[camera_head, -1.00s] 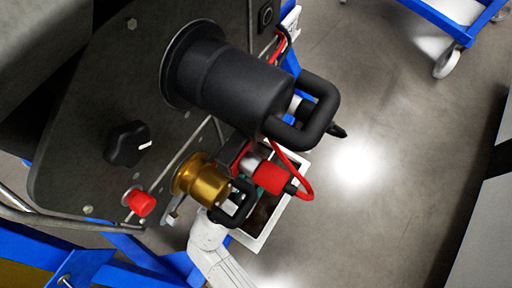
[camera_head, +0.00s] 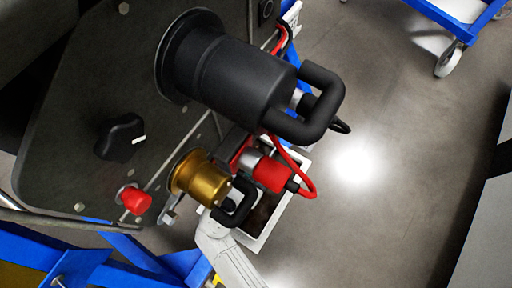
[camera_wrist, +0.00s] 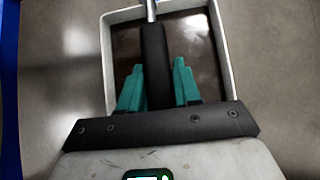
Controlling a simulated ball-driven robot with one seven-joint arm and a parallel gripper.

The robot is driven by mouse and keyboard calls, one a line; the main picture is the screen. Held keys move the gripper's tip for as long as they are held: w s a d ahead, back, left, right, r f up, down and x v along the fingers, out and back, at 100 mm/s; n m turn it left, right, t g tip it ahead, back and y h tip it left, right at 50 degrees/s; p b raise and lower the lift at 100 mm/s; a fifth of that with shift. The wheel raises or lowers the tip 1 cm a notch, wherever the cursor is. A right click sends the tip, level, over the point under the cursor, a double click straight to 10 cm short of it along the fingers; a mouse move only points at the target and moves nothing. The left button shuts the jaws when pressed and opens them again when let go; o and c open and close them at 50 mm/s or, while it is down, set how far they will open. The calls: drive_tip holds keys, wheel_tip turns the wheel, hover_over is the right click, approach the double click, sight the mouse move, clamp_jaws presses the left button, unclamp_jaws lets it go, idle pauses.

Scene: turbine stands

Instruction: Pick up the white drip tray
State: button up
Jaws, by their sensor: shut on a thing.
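The white drip tray (camera_head: 268,228) is low beside the machine panel, partly hidden by the black handle and red connector above it. In the wrist view the tray (camera_wrist: 222,50) fills the upper middle, with pale walls and a dark brown, shiny inside. My gripper (camera_wrist: 158,66) has teal fingers over the tray, one on each side of a black bar (camera_wrist: 155,55), and is shut on it. The bar leads up to a silver rod (camera_wrist: 151,10). I cannot tell whether the bar is joined to the tray. In the head view my fingers are hidden.
The dark panel (camera_head: 70,120) carries a large black cylinder (camera_head: 225,75), a brass fitting (camera_head: 200,178), a red connector (camera_head: 270,175) and a red button (camera_head: 136,201). Blue frame bars (camera_head: 85,265) are at lower left. A blue wheeled cart (camera_head: 440,20) stands upper right. Floor right of the tray is clear.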

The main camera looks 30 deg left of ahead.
clamp_jaws()
drive_tip(key=shift+r, duration=0.15)
drive_tip(key=shift+r+p, duration=0.4)
drive_tip(key=shift+r, duration=0.1)
drive_tip(key=shift+s+r+p, duration=0.25)
drive_tip(key=shift+r+p, duration=0.2)
drive_tip(key=shift+r, duration=0.2)
drive_tip(key=shift+s+r+p, duration=0.2)
drive_tip(key=shift+r+p, duration=0.2)
drive_tip(key=shift+r, duration=0.2)
drive_tip(key=s+a+p, duration=0.1)
drive_tip(key=s+p, duration=0.1)
drive_tip(key=s, duration=1.5)
drive_tip(key=shift+p, duration=0.3)
drive_tip(key=shift+f, duration=0.1)
drive_tip(key=shift+o, duration=1.6)
unclamp_jaws()
clamp_jaws()
